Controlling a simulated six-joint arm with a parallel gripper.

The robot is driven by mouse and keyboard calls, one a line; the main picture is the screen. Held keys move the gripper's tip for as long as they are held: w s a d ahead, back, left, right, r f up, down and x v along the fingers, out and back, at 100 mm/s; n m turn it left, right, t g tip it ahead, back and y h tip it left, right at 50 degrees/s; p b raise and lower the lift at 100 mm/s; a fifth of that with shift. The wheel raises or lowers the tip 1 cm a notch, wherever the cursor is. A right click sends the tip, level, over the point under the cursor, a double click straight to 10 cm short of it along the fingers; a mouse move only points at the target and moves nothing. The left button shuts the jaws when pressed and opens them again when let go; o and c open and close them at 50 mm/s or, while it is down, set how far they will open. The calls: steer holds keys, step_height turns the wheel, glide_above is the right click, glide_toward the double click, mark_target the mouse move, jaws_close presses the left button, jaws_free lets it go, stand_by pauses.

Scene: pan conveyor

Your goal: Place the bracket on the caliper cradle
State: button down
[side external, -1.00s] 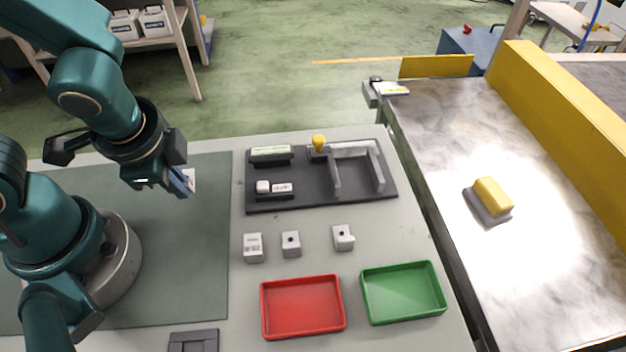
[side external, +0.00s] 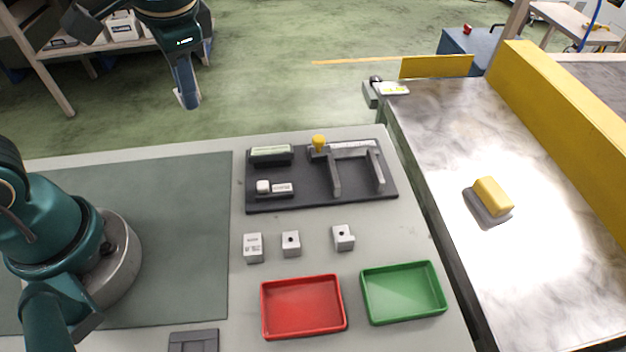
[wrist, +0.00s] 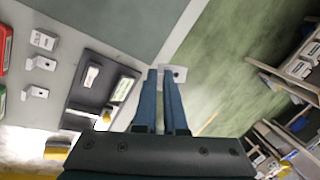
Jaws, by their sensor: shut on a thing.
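My gripper (side external: 187,98) is raised at the top of the side view, beyond the back edge of the table. In the wrist view its two blue fingers (wrist: 167,78) are closed on a small pale bracket (wrist: 178,74) with a dark hole. In the side view the bracket is mostly hidden by the fingers. A dark fixture plate (side external: 290,203) lies at the back of the table, away from my gripper. On it stands a grey two-armed frame (side external: 335,175) resembling a caliper, apparently the cradle, with a yellow knob (side external: 319,142) at its back left.
Three small grey blocks (side external: 291,243) stand before the plate. A red tray (side external: 303,334) and a green tray (side external: 405,318) are at the front. A conveyor (side external: 560,250) on the right carries a yellow-topped block (side external: 492,195).

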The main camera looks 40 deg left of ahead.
steer(key=r+n, duration=0.1)
steer(key=w+r+n, duration=0.1)
steer(key=a+r+n, duration=0.1)
steer(key=shift+w+g, duration=0.3)
steer(key=shift+g, duration=0.1)
steer(key=shift+w, duration=0.1)
steer(key=s+d+f+m+t, duration=0.2)
steer(key=s+d+f+m, duration=0.2)
steer(key=s+f+m, duration=0.2)
steer(key=s+m, duration=0.2)
steer(key=s, duration=0.1)
steer(key=shift+s+f+h, duration=0.2)
steer(key=shift+f+h, duration=0.05)
steer(key=shift+h, duration=0.15)
steer(key=shift+f, duration=4.8)
